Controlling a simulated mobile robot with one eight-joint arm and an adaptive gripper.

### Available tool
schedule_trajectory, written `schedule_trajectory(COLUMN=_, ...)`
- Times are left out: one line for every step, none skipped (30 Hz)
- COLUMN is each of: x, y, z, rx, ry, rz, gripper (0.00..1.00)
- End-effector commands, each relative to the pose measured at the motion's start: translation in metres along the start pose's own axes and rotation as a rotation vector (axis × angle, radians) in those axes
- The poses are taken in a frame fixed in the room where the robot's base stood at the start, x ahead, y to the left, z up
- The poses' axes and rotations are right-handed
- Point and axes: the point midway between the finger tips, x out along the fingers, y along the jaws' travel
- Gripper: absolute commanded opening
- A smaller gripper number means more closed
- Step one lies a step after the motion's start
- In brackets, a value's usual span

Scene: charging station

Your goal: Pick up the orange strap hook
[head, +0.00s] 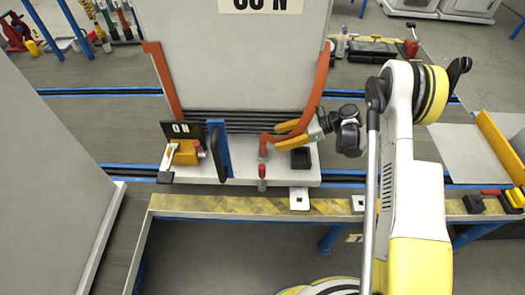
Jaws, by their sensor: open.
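An orange strap (319,83) runs down the right edge of the large grey panel. Its lower end bends left into an orange hook (268,138) just above the white base plate. My gripper (278,134) comes in from the right with its yellow fingers open. The fingertips are right beside the hook end, one above the other in the picture. I cannot tell whether the hook lies between the fingers or they touch it. The fingers and wrist partly cover the strap's lower stretch. A second orange strap (164,80) hangs along the panel's left edge.
The grey panel (240,65) stands behind the gripper. On the base plate (235,172) are a blue bracket (219,148), a yellow block (187,153), a red-topped pin (262,174) and a black block (300,158). A yellow-black ledge (250,206) runs in front.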

Motion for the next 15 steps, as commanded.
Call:
schedule_trajectory(x=0.009, y=0.001, z=-0.002, rx=-0.001, ry=0.000, rz=0.002, gripper=0.54)
schedule_trajectory(x=0.013, y=0.001, z=-0.002, rx=-0.002, ry=0.000, rz=0.002, gripper=0.54)
schedule_trajectory(x=0.016, y=0.001, z=-0.002, rx=-0.002, ry=0.000, rz=0.002, gripper=0.54)
schedule_trajectory(x=0.018, y=0.000, z=-0.002, rx=-0.002, ry=0.000, rz=0.001, gripper=0.54)
schedule_trajectory(x=0.020, y=0.000, z=-0.002, rx=-0.002, ry=0.001, rz=0.000, gripper=0.54)
schedule_trajectory(x=0.023, y=0.000, z=-0.003, rx=-0.002, ry=0.001, rz=0.000, gripper=0.54)
schedule_trajectory(x=0.026, y=0.000, z=-0.004, rx=-0.002, ry=0.001, rz=0.000, gripper=0.54)
schedule_trajectory(x=0.030, y=0.001, z=-0.005, rx=-0.002, ry=0.001, rz=0.000, gripper=0.54)
schedule_trajectory(x=0.036, y=0.001, z=-0.007, rx=-0.002, ry=0.001, rz=0.002, gripper=0.54)
schedule_trajectory(x=0.041, y=0.001, z=-0.008, rx=-0.002, ry=0.001, rz=0.002, gripper=0.54)
schedule_trajectory(x=0.046, y=0.001, z=-0.009, rx=-0.002, ry=0.001, rz=0.002, gripper=0.54)
schedule_trajectory(x=0.053, y=0.001, z=-0.011, rx=-0.002, ry=0.001, rz=0.001, gripper=0.54)
schedule_trajectory(x=0.058, y=0.001, z=-0.010, rx=-0.002, ry=0.001, rz=0.002, gripper=0.54)
schedule_trajectory(x=0.062, y=0.001, z=-0.009, rx=-0.003, ry=0.001, rz=0.002, gripper=0.54)
schedule_trajectory(x=0.066, y=0.001, z=-0.009, rx=-0.002, ry=0.001, rz=0.001, gripper=0.54)
